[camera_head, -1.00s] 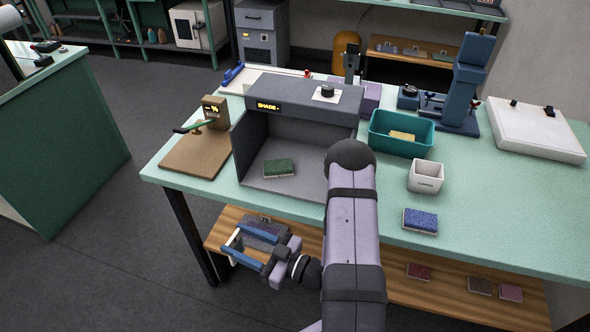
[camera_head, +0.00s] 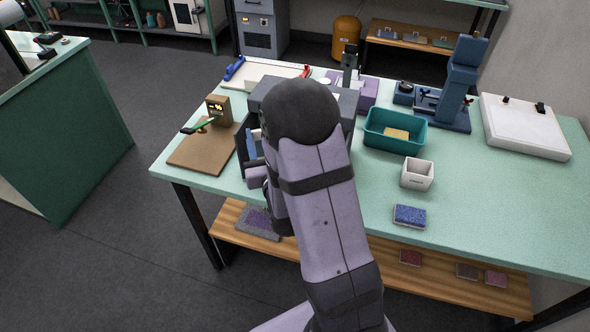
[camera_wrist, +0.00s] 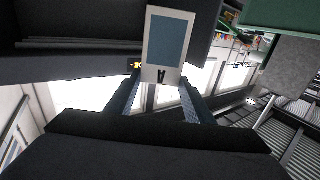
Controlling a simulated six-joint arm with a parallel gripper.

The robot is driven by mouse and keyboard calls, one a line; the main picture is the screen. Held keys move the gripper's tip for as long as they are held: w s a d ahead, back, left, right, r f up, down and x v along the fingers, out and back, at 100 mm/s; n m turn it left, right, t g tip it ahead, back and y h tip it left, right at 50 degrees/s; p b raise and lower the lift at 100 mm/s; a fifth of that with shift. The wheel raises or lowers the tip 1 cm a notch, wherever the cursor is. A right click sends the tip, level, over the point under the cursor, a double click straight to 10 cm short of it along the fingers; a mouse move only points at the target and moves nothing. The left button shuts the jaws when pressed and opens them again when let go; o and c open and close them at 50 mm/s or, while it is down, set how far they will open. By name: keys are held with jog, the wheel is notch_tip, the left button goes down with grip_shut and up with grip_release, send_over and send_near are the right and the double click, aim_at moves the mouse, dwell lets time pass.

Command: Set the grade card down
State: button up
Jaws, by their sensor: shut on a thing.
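The grade card (camera_wrist: 166,48) is a pale card with a blue-grey panel and a letter A, seen in the wrist view. It sits at the tips of my gripper (camera_wrist: 160,82), between the two blue-padded fingers, and my gripper is shut on it. In the head view, a blue finger of my gripper (camera_head: 253,145) shows at the left side of the grey shade booth (camera_head: 345,105). My arm hides most of the booth, its inside and the card there. I cannot tell whether the card touches the booth.
A brown board with a small display post (camera_head: 219,110) stands left of the booth. A teal tray (camera_head: 395,143), a white cup (camera_head: 417,174) and a blue carpet sample (camera_head: 409,215) lie to the right. The table's right front (camera_head: 500,215) is clear.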

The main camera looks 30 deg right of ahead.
jog(key=s+d+m+g+h, duration=0.6)
jog(key=d+h, duration=0.3)
jog(key=d, duration=0.3)
notch_tip(320, 180, down, 7)
jog(key=t+p, duration=0.1)
jog(key=shift+s, duration=0.45)
jog(key=shift+a, duration=0.1)
jog(key=shift+f+p, duration=0.35)
jog(key=shift+f, duration=1.45)
jog(key=shift+f, duration=0.2)
jog(key=o, duration=1)
jog(key=shift+r, duration=0.2)
